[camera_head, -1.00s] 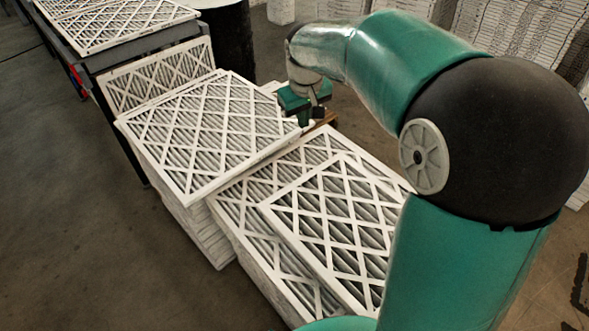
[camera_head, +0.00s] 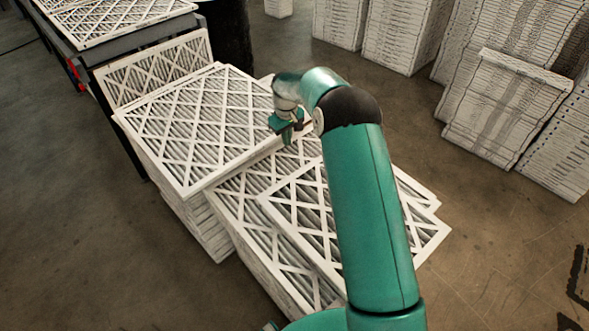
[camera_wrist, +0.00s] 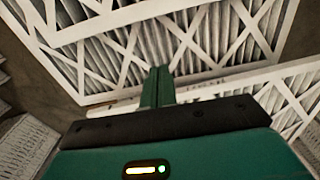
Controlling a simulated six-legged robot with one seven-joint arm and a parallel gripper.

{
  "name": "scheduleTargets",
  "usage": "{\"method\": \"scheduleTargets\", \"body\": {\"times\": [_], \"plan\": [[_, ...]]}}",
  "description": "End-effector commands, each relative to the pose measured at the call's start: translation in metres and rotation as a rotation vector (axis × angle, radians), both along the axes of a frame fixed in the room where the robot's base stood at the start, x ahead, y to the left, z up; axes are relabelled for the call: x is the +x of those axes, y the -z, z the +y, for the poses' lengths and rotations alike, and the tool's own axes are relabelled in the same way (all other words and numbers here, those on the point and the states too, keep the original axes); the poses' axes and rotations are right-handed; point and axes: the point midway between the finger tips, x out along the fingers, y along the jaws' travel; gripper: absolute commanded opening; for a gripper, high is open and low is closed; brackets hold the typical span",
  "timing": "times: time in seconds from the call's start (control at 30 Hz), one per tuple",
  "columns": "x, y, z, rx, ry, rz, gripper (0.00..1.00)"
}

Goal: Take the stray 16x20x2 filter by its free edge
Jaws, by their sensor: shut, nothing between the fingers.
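Two stacks of white-framed pleated filters stand close together in the head view. The left stack's top filter (camera_head: 205,125) lies flat, with its right corner near my gripper (camera_head: 290,134). On the lower right stack, a filter (camera_head: 295,215) lies askew over the one below, and its right side juts out past it. I cannot read the sizes, so I cannot tell which is the 16x20x2. My gripper is shut and empty. In the wrist view the closed fingers (camera_wrist: 158,76) appear in front of a lattice-faced filter (camera_wrist: 210,40); contact is unclear.
A dark table (camera_head: 140,42) with more filters on it stands at the back left. An upright filter (camera_head: 150,68) stands behind the left stack. Several tall filter stacks (camera_head: 505,105) stand at the back right.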

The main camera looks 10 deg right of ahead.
Motion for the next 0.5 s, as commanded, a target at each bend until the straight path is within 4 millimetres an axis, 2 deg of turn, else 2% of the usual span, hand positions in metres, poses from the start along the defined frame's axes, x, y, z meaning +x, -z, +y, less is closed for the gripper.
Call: {"method": "scheduleTargets", "body": {"times": [0.03,0.1,0.37,0.5], "plan": [[0.003,0.011,0.0,0.002,-0.004,0.008,0.0],[0.005,0.021,-0.001,0.004,-0.009,0.014,0.0],[0.007,0.041,-0.001,0.004,-0.014,0.02,0.0],[0.006,0.064,-0.001,0.004,-0.014,0.023,0.0]]}}
